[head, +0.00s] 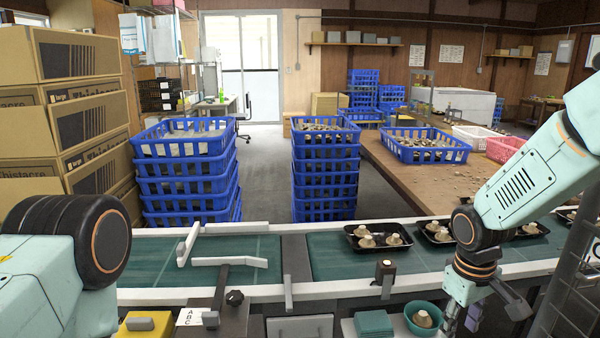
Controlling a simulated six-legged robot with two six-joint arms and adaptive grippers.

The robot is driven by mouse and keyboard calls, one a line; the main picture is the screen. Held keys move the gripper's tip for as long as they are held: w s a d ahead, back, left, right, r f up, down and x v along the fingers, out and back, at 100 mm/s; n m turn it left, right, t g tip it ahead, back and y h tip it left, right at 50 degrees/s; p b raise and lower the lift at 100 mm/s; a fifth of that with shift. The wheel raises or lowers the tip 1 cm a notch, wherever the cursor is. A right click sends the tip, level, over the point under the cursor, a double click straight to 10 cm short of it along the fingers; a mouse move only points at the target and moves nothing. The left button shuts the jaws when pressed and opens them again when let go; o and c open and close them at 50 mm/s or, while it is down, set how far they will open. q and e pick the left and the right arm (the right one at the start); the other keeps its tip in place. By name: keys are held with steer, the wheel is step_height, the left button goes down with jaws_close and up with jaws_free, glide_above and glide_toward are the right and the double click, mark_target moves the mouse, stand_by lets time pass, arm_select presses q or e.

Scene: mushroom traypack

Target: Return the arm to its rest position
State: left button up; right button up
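My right arm comes in from the right, and its gripper (485,311) hangs low over the near side of the conveyor, just right of a teal bowl (409,329). Its fingers look spread apart, with nothing clearly held between them. A mushroom (423,319) lies in the bowl. My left arm (60,265) fills the lower left corner, and its gripper is out of view. A black tray (354,243) with several mushrooms sits on the green conveyor belt (325,266). Another black tray (424,236) with mushrooms is farther right, partly hidden by my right arm.
Stacks of blue crates (325,180) stand behind the belt. A blue crate (424,158) of mushrooms is on the wooden table (400,182). Cardboard boxes (62,130) are piled at left. A teal block (373,324) lies left of the bowl. A dark ladder-like frame (572,285) stands close right of my gripper.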

steer(key=w+a+f+t+y, duration=0.1)
steer(key=w+a+t, duration=0.2)
steer(key=w, duration=0.1)
steer(key=s+a+f+m+y, duration=0.1)
steer(key=s+a+f+m, duration=0.25)
steer(key=s+f, duration=0.7)
steer(key=s+f+g, duration=0.1)
steer(key=s+f, duration=0.3)
steer(key=s, duration=0.8)
steer(key=s+f+g, duration=0.2)
steer(key=s+f, duration=0.3)
steer(key=s, duration=0.7)
steer(key=shift+s+a+f+m+h, duration=0.15)
steer(key=shift+s+a+m+h, duration=0.15)
steer(key=shift+s+m+h, duration=0.1)
steer(key=shift+o, duration=0.2)
